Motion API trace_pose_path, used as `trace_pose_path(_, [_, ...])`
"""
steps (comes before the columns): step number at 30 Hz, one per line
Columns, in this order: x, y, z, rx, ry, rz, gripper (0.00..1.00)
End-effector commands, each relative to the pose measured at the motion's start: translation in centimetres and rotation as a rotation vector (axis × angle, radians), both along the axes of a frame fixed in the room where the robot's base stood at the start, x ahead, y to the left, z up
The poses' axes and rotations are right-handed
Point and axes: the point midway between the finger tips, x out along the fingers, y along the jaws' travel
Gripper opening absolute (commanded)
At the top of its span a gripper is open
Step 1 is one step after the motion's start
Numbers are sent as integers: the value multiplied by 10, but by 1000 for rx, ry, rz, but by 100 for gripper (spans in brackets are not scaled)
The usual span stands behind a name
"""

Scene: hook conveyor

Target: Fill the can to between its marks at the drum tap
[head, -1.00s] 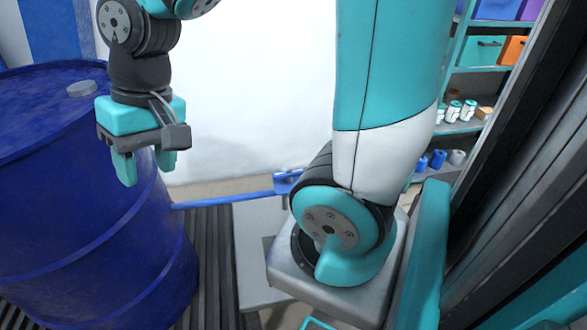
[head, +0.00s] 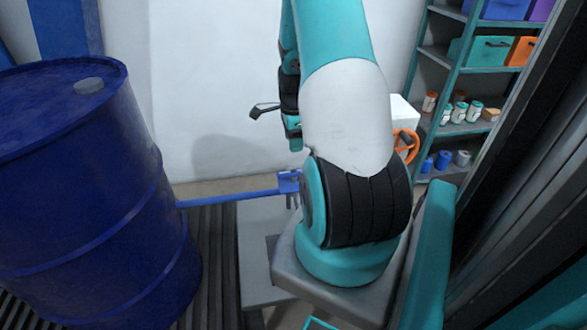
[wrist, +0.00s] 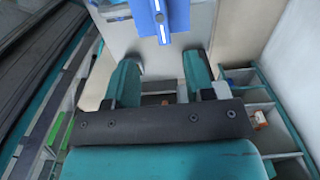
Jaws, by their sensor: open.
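The blue drum (head: 85,200) stands upright at the left in the head view, with a grey cap (head: 88,86) on its lid. No tap can be made out on its visible side. I cannot make out the can with its marks in either view. My gripper (wrist: 160,72) is open and empty in the wrist view, its two teal fingers apart.
A blue bar (head: 230,198) runs from beside the drum to a blue bracket (head: 288,182); a blue part with white stripes (wrist: 158,20) shows beyond my fingers. An orange handwheel (head: 408,146) is beside a white box (head: 404,112). Shelves (head: 440,60) with bins and small containers stand at right.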

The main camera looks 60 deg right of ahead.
Motion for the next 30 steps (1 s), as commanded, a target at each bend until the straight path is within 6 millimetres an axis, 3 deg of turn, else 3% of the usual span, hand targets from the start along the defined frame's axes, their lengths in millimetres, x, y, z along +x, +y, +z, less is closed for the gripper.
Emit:
trace_pose_path(9, [0, 1, -72, 4, 2, 3, 49])
trace_pose_path(15, [0, 1, -101, 2, 1, 3, 49])
trace_pose_path(28, [1, 0, -112, 0, -1, 3, 49])
trace_pose_path(30, [1, 0, -111, 0, -1, 3, 35])
